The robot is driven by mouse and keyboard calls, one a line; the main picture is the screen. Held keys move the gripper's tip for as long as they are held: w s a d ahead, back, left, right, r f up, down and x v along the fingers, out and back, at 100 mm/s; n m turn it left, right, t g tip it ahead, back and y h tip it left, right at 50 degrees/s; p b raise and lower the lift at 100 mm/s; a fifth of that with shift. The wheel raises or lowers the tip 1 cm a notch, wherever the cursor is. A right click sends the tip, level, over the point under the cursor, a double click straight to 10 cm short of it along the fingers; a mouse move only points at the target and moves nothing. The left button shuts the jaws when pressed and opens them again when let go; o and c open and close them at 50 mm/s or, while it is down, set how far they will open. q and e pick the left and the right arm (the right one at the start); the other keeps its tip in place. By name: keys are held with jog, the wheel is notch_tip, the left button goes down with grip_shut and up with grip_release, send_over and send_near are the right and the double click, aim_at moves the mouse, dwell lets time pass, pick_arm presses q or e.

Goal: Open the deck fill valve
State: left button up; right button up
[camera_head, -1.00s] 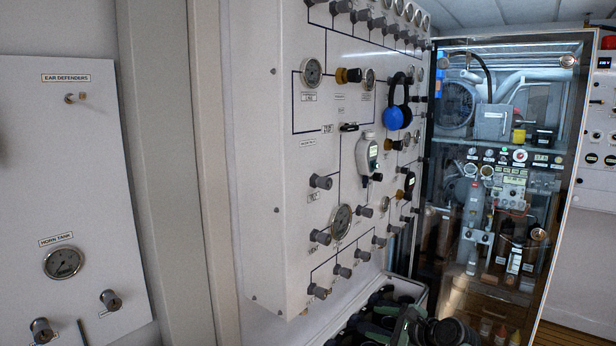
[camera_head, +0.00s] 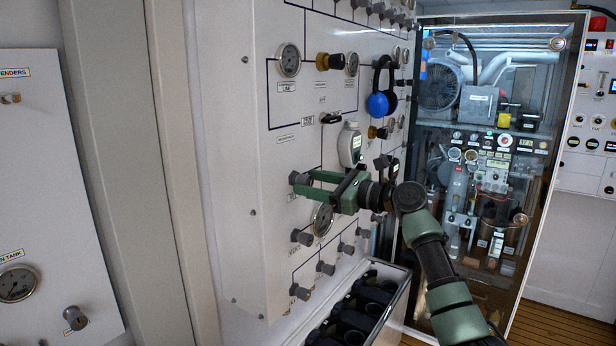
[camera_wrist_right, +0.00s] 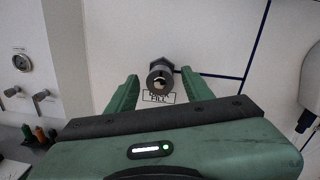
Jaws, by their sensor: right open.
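The fill valve is a grey knob (camera_wrist_right: 160,74) on the white panel (camera_head: 240,220), above a small label reading FILL (camera_wrist_right: 158,98) in the right wrist view. In the head view the same knob (camera_head: 296,178) shows at the panel's left part, partly behind my fingertips. My right gripper (camera_head: 306,184) has green fingers, open and pointing at the knob. In the right wrist view the fingers (camera_wrist_right: 160,85) stand left and right of the knob, with gaps on both sides. Whether the tips reach past its front face is unclear. My left gripper is not in view.
Several other grey knobs (camera_head: 302,237) and gauges (camera_head: 322,219) sit close by. A grey-white handheld device (camera_head: 350,145) and blue ear defenders (camera_head: 378,104) hang above my right gripper. An open bin (camera_head: 385,318) stands below, and a glass-fronted cabinet (camera_head: 480,200) stands to the right.

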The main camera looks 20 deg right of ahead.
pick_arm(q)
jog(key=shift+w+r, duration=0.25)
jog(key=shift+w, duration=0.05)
pick_arm(e)
jog(key=shift+w+a, duration=0.3)
jog(key=shift+w, duration=0.1)
grip_shut()
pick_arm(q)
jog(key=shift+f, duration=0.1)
